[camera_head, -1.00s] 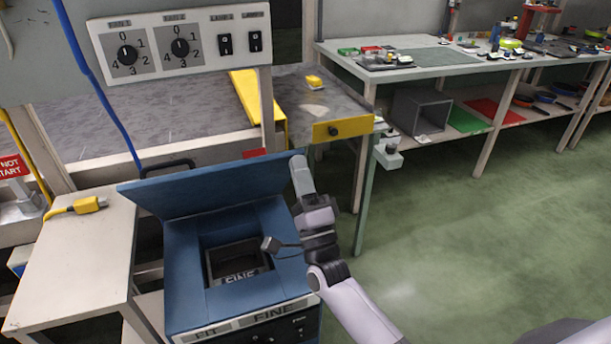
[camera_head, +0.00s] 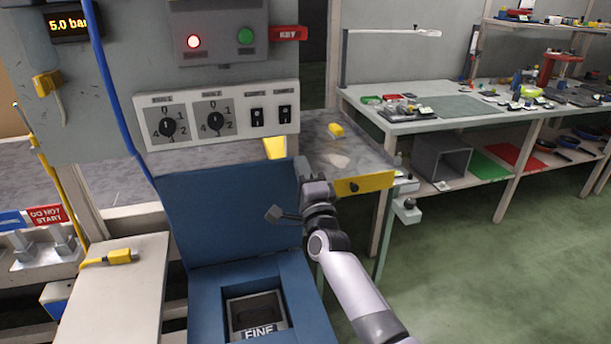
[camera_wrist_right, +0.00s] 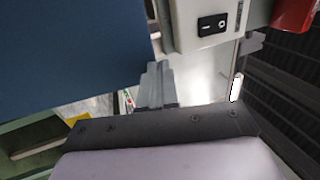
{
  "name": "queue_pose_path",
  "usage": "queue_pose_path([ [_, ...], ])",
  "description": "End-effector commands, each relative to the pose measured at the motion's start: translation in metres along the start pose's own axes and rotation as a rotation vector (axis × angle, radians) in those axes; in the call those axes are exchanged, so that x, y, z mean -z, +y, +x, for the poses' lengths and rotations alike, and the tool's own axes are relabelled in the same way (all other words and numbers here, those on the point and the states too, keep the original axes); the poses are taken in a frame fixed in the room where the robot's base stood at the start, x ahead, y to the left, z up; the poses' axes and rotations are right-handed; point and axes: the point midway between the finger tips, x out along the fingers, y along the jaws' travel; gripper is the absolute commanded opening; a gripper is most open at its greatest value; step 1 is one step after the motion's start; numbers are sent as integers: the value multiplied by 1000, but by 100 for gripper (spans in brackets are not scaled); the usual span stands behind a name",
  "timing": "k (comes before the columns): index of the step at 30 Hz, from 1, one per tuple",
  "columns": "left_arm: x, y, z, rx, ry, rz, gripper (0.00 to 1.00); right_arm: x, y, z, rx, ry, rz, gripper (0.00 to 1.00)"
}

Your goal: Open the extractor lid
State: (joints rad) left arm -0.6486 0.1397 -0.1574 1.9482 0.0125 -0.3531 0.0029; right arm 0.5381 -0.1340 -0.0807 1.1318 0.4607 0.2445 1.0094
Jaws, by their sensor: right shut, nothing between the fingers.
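The blue extractor (camera_head: 205,297) stands low in the middle of the head view, its top opening showing dark inside with a label reading FINE. Its blue lid (camera_head: 225,212) stands raised, close to upright, behind the opening. My right gripper (camera_head: 302,168) is at the lid's upper right edge, fingers upward, shut with nothing between them. In the right wrist view the shut fingers (camera_wrist_right: 155,84) are beside the lid (camera_wrist_right: 70,55), which fills the upper left; I cannot tell whether they touch it. My left gripper is not in view.
A switch panel (camera_head: 190,140) is on the wall frame behind the lid. A pale table (camera_head: 115,300) with a yellow connector (camera_head: 118,257) stands left. A yellow-fronted table (camera_head: 350,150) stands behind my right arm. A workbench (camera_head: 420,122) is at back right. Open green floor lies right.

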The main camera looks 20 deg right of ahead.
Motion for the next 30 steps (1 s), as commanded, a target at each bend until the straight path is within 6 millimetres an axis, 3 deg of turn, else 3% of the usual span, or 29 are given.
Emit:
queue_pose_path([
  [20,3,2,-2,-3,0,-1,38,0,1,4,-22,0,-1,0],
  [30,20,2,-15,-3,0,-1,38,0,-1,-32,-25,0,-2,0],
])
